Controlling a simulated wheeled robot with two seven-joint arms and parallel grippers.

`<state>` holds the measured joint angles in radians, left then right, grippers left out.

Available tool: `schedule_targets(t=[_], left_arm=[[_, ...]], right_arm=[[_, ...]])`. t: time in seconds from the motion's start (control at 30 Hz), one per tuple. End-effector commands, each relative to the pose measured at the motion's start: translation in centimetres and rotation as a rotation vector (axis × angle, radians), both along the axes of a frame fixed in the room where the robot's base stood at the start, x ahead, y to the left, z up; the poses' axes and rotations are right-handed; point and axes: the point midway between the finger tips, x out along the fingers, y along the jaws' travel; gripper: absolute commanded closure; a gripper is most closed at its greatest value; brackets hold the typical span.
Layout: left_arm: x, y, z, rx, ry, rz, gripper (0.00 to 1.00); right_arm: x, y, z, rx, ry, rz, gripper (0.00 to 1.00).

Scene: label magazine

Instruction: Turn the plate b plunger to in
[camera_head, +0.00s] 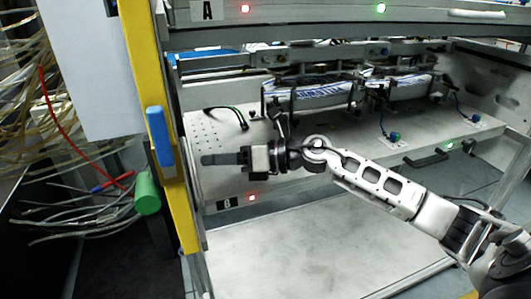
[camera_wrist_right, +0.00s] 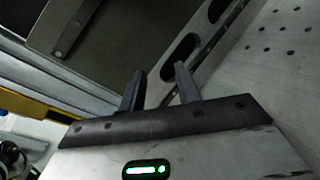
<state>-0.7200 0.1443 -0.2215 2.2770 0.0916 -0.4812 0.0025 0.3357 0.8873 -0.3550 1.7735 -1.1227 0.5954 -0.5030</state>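Plate B (camera_head: 300,185) is the lower pale plate, with a dark "B" label (camera_head: 223,202) and a lit red light (camera_head: 252,198) on its front edge. A green light (camera_head: 450,145) glows at its right end. I cannot make out its plunger for certain. My right gripper (camera_head: 204,159) points left in front of the plate's left end, near the yellow post. In the right wrist view its two dark fingers (camera_wrist_right: 160,72) stand apart with nothing between them. My left gripper is not in view.
A yellow post (camera_head: 160,70) with a blue handle (camera_head: 158,137) and green cylinder (camera_head: 147,193) stands left. Loose cables (camera_head: 60,150) hang beyond it. Plate A's edge (camera_head: 310,12) runs above. A black handle (camera_head: 427,158) sits on plate B's right front. The space below is open.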

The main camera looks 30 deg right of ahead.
Motion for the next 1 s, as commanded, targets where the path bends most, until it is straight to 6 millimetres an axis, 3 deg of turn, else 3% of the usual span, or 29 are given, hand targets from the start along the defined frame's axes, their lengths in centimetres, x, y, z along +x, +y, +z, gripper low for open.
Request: schedule_targets(t=[0.1, 0.2, 0.3, 0.43, 0.6, 1.0], left_arm=[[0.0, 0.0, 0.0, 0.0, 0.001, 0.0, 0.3], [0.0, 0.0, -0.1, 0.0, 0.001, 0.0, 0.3], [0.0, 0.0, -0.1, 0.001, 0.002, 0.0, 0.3], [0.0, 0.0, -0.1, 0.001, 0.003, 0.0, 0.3], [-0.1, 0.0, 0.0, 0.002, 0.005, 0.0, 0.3], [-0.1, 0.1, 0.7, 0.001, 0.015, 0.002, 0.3]], right_arm=[[0.0, -6.6, -1.8, -0.454, 0.006, 0.13, 0.67], [-1.1, -13.2, -2.5, -0.744, 0.09, 0.199, 0.67], [-2.7, -18.8, -2.3, -0.932, 0.194, 0.235, 0.67], [-4.5, -23.0, -1.7, -1.048, 0.291, 0.258, 0.67], [-4.4, -23.3, -1.4, -1.079, 0.324, 0.269, 0.67], [1.3, -17.2, -1.3, -1.073, 0.319, 0.27, 0.67]])
